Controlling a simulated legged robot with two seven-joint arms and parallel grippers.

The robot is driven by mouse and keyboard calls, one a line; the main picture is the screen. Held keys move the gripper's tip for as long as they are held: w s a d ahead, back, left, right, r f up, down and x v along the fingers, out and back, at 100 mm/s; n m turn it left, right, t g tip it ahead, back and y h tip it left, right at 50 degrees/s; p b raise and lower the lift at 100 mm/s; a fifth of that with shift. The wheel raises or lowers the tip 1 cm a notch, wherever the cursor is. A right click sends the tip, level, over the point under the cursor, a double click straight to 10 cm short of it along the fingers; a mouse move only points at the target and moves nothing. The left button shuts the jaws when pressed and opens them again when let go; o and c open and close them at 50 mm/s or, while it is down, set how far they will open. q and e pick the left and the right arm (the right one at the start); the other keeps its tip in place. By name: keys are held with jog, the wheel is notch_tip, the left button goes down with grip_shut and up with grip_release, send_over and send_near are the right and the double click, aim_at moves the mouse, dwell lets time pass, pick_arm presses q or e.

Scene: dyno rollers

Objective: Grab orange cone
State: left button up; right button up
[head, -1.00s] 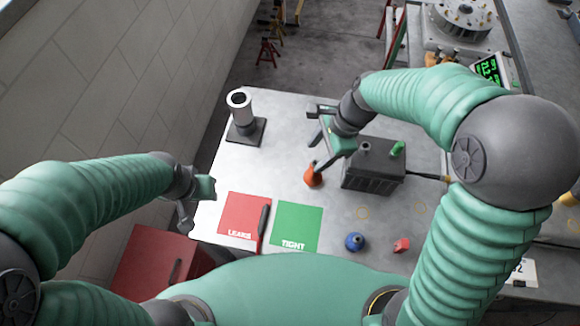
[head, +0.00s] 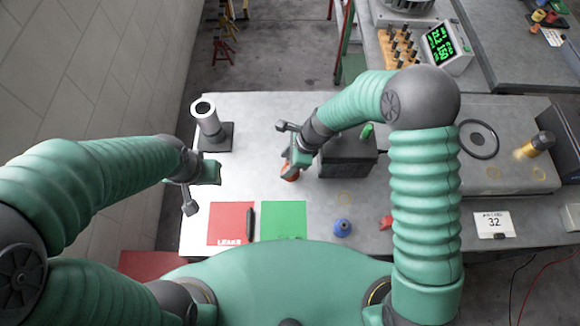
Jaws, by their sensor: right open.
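The orange cone (head: 290,174) stands on the grey table, left of the dark box. My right gripper (head: 287,161) is over it and hides most of it; only a small orange-red part shows between and below the fingers. The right gripper is open, and I cannot tell whether a finger touches the cone. My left gripper (head: 202,192) hangs at the table's left edge, away from the cone; its jaw state is unclear.
A dark box (head: 345,158) stands just right of the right gripper. A grey cylinder on a base (head: 210,125) stands at the back left. Red (head: 229,221) and green (head: 284,219) mats lie in front. A blue object (head: 342,228) and a red piece (head: 386,222) sit front right.

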jog(key=shift+w+a+f, duration=0.1)
jog(key=shift+f, duration=0.25)
grip_shut()
jog(key=shift+r, duration=0.1)
